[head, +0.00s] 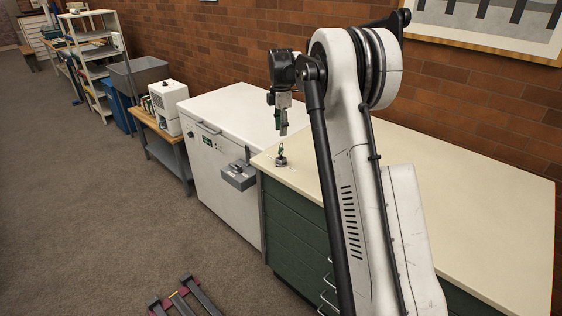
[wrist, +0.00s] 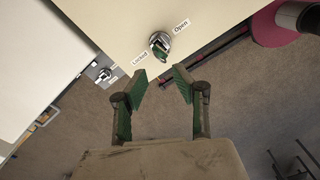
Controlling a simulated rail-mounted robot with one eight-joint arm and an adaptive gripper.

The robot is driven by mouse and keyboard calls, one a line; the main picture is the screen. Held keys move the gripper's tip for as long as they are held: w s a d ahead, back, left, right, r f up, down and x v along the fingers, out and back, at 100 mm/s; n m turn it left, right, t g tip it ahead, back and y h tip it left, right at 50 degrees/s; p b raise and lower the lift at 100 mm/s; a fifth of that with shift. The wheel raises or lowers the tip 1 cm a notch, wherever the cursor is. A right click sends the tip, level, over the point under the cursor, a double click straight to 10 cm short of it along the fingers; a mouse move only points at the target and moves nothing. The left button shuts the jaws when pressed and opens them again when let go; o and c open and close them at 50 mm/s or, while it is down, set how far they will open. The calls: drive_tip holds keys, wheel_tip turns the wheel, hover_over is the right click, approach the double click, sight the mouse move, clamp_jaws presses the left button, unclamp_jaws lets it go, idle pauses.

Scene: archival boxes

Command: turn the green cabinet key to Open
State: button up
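The green key (wrist: 160,53) sits in a round silver lock (wrist: 158,38) near the edge of the cream cabinet top. A "Locked" label (wrist: 139,58) lies to its lower left and an "Open" label (wrist: 181,26) to its upper right. I cannot tell exactly which label the key points to. In the head view the key (head: 281,149) stands upright at the counter's front left corner. My gripper (wrist: 161,76) is open and empty, its green-padded fingertips apart and short of the key in the wrist view. In the head view my gripper (head: 284,130) hangs above the key.
The cream counter (head: 470,200) is otherwise clear. A white chest freezer (head: 225,180) stands to the left, with a grey box (head: 238,176) on its front. A brick wall (head: 490,100) runs behind.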

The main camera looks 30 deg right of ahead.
drive_tip(key=m, duration=0.4)
drive_tip(key=shift+f, duration=0.1)
drive_tip(key=m, duration=0.3)
drive_tip(key=shift+f+m, duration=0.1)
drive_tip(key=shift+m, duration=0.3)
drive_tip(key=m, duration=0.3)
drive_tip(key=shift+f+p, duration=0.15)
drive_tip(key=shift+p, duration=0.15)
drive_tip(key=m, duration=0.3)
drive_tip(key=shift+p, duration=0.35)
drive_tip(key=m, duration=0.3)
drive_tip(key=shift+m+p, duration=0.3)
drive_tip(key=m+p, duration=0.1)
drive_tip(key=m, duration=0.3)
drive_tip(key=m+p, duration=0.2)
drive_tip(key=m, duration=0.4)
drive_tip(key=shift+m, duration=0.3)
drive_tip(key=shift+f+b, duration=2.75)
drive_tip(key=shift+f, duration=1.15)
drive_tip(key=shift+c, duration=0.4)
